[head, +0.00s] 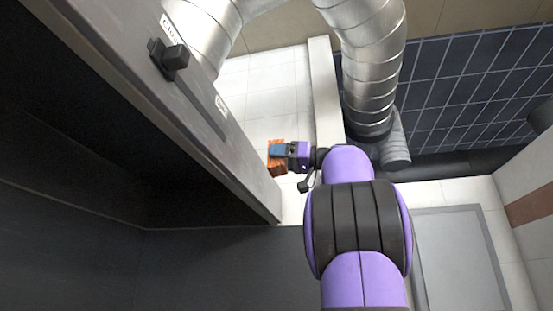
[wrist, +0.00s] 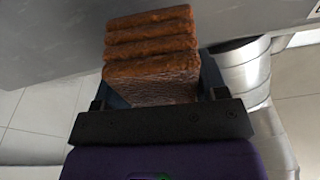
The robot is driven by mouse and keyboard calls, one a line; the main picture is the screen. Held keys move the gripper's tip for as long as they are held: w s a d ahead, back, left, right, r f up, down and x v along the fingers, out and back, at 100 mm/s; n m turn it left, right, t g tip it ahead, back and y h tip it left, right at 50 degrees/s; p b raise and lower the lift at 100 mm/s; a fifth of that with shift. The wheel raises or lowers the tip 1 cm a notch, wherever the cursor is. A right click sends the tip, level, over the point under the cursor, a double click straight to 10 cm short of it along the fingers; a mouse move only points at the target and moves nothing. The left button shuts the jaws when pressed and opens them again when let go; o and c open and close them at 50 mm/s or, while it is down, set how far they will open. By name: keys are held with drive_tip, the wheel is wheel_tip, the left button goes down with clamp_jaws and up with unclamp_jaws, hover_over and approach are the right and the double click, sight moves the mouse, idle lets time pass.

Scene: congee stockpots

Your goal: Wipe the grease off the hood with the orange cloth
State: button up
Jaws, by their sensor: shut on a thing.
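The orange cloth (head: 276,158) is a small folded block in the head view, held at the end of my purple arm. It also shows in the wrist view (wrist: 151,60) as a rust-orange block with ridged layers. My gripper (head: 283,151) is shut on the cloth, close to the lower right end of the steel hood (head: 205,120). In the wrist view the far end of the cloth lies against or just in front of the grey hood face (wrist: 50,40); I cannot tell whether it touches. No grease patch can be made out on the visible hood face.
A black sliding knob (head: 168,58) and slot sit on the hood's edge. Silver ducts (head: 370,60) hang above and behind my arm. A dark tiled wall (head: 470,90) stands at the right. Pale floor tiles show beside the hood.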

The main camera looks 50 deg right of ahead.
drive_tip(key=shift+r+v, duration=0.1)
drive_tip(key=shift+v, duration=0.65)
drive_tip(key=shift+r+v, duration=0.15)
drive_tip(key=shift+v, duration=0.6)
